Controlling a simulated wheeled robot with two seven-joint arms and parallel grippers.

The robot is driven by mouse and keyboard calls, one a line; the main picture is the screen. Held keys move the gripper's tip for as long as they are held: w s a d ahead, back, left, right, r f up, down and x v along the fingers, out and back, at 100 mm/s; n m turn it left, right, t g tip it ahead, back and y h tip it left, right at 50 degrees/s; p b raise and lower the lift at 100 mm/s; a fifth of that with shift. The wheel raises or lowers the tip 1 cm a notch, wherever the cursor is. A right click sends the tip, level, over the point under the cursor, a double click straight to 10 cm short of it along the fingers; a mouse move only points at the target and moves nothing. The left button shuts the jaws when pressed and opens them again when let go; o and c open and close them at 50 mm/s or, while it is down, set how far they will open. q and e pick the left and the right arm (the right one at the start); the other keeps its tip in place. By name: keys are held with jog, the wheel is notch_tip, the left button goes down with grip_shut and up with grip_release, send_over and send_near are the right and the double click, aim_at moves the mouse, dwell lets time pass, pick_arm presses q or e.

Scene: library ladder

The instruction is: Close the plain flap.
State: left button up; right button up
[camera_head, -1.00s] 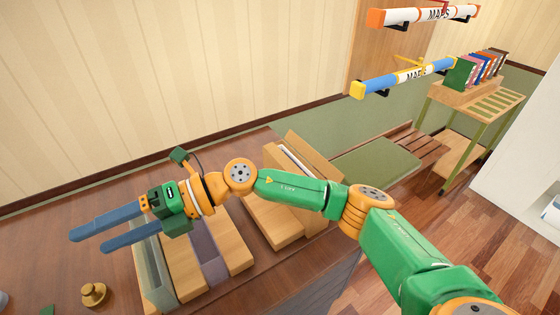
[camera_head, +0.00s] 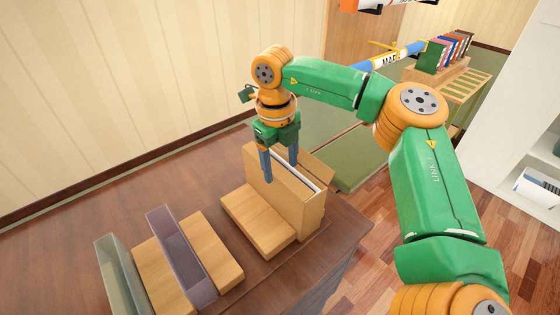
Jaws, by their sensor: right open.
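A plain wooden box (camera_head: 300,209) stands upright on the desk, open at the top, with a white edge showing inside. A plain wooden panel (camera_head: 318,168) leans outward at its far right side. A thick plain wooden block (camera_head: 257,221) lies flat against its left side. I cannot tell for sure which plain piece is the flap. My right gripper (camera_head: 280,165) points down over the box's left and back edge, its two blue fingers apart with nothing between them. Whether the fingers touch the box is unclear. My left gripper is not in view.
On the brown desk (camera_head: 75,245), to the left, a purple translucent panel (camera_head: 181,255) and a grey-green translucent panel (camera_head: 122,275) stand beside flat wooden blocks (camera_head: 216,252). The desk's left part is clear.

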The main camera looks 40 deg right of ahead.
aim_at(281, 172)
jog(key=shift+s+a, duration=0.1)
jog(key=shift+c, duration=0.2)
jog(key=c, duration=0.4)
grip_shut()
jog(key=shift+y, duration=0.4)
jog(key=shift+o, duration=2.2)
grip_release()
notch_tip(281, 172, up, 7)
jog(key=shift+r, duration=0.1)
